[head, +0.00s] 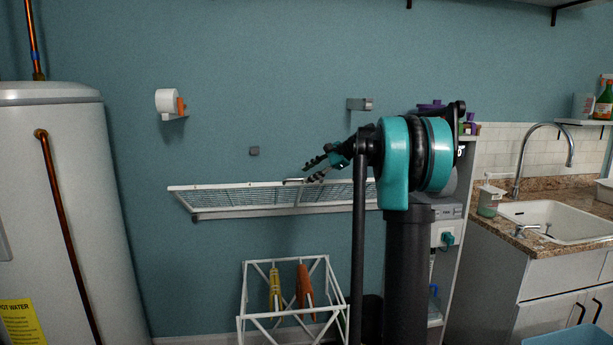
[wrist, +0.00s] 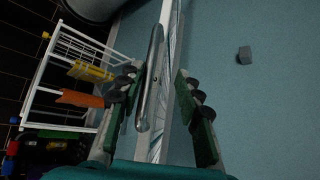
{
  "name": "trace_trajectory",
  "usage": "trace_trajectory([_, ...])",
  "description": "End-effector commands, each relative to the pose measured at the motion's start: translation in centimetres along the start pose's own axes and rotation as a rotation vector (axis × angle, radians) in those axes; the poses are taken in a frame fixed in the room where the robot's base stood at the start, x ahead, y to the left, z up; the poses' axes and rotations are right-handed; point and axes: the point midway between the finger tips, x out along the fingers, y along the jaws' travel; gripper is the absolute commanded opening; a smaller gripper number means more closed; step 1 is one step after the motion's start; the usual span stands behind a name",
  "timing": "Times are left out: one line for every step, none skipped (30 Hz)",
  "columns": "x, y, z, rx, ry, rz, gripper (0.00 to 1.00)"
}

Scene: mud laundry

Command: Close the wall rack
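The white wall rack (head: 240,199) is folded down from the blue wall and sticks out as a wire shelf. My gripper (head: 318,166) is at the right part of the rack, at about its front edge. In the wrist view my gripper (wrist: 158,82) has its fingers apart, one on each side of the rack's white frame (wrist: 169,55) and a rounded grey metal bar (wrist: 150,80). A gap shows between the bar and each finger, so nothing looks clamped. My arm hides the rack's right end in the head view.
A small grey block (head: 254,151) is on the wall above the rack; it also shows in the wrist view (wrist: 244,55). A white wire-frame basket (head: 262,319) with yellow and orange items stands below. A water heater (head: 75,200) is left; a sink counter (head: 540,220) is right.

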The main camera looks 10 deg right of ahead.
Motion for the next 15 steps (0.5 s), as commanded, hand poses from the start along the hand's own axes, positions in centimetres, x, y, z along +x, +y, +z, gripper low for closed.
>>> trace_trajectory([-0.4,-0.1,-0.1,0.001,0.001,-0.002,0.33])
trace_trajectory([-0.6,-0.1,-0.1,0.001,0.001,-0.002,0.33])
trace_trajectory([-0.9,-0.1,-0.1,0.001,0.001,-0.002,0.33])
trace_trajectory([-1.0,0.0,-0.1,0.001,0.001,-0.002,0.33])
trace_trajectory([-1.2,0.0,0.0,0.001,0.001,-0.001,0.33])
trace_trajectory([-1.5,0.0,0.0,0.001,0.001,-0.001,0.33])
trace_trajectory([-1.6,0.0,0.0,0.001,0.000,-0.001,0.33])
trace_trajectory([-1.8,0.0,0.0,0.001,0.000,-0.001,0.33])
trace_trajectory([-2.1,0.0,0.0,0.000,0.000,-0.001,0.33])
trace_trajectory([-2.3,0.0,-0.1,0.000,0.000,-0.001,0.33])
trace_trajectory([-2.5,0.0,-0.1,0.000,0.001,-0.001,0.33])
trace_trajectory([-2.7,0.0,-0.1,0.000,0.001,-0.001,0.33])
trace_trajectory([-2.9,0.0,-0.1,0.000,0.001,-0.001,0.33])
trace_trajectory([-3.1,0.1,-0.1,0.000,0.001,-0.001,0.33])
trace_trajectory([-3.4,0.1,-0.1,0.000,0.001,-0.001,0.33])
